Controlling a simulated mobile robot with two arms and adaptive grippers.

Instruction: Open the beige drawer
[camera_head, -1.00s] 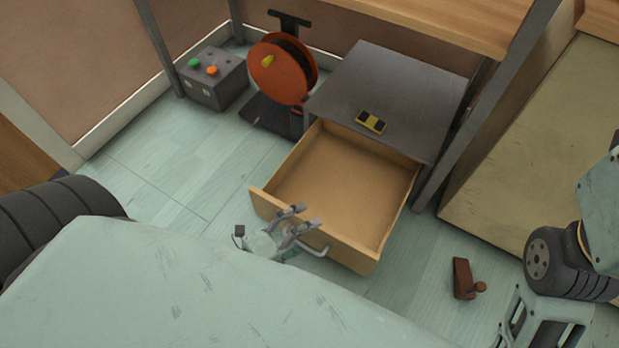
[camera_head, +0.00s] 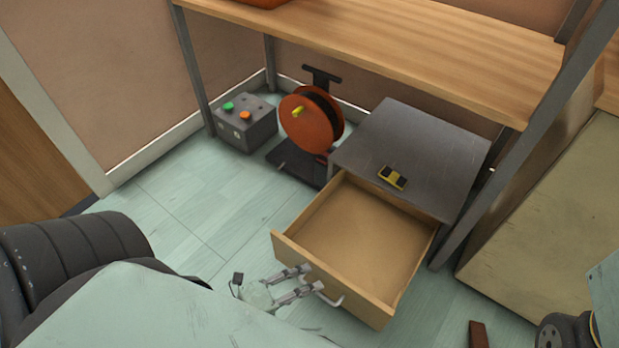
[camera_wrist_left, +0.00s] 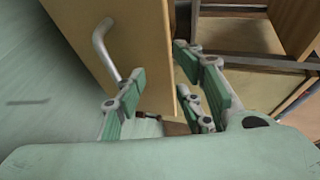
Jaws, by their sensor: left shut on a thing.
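The beige drawer (camera_head: 368,243) is pulled well out of a grey metal cabinet (camera_head: 420,150) and looks empty inside. Its front panel carries a metal bar handle (camera_head: 328,295), which also shows in the left wrist view (camera_wrist_left: 105,45). My left gripper (camera_head: 305,281) is at the drawer front, beside the handle. In the left wrist view the front panel (camera_wrist_left: 140,50) runs between the fingers, one on the handle side and the others on the inner side. The gripper is shut on this panel. My right gripper is in neither current view.
A yellow-and-black block (camera_head: 393,178) lies on the cabinet top. An orange reel (camera_head: 308,124) and a grey button box (camera_head: 244,125) stand left of it. A wooden tabletop (camera_head: 420,50) overhangs behind. A brown piece (camera_head: 478,335) lies on the floor at right. Floor left of the drawer is clear.

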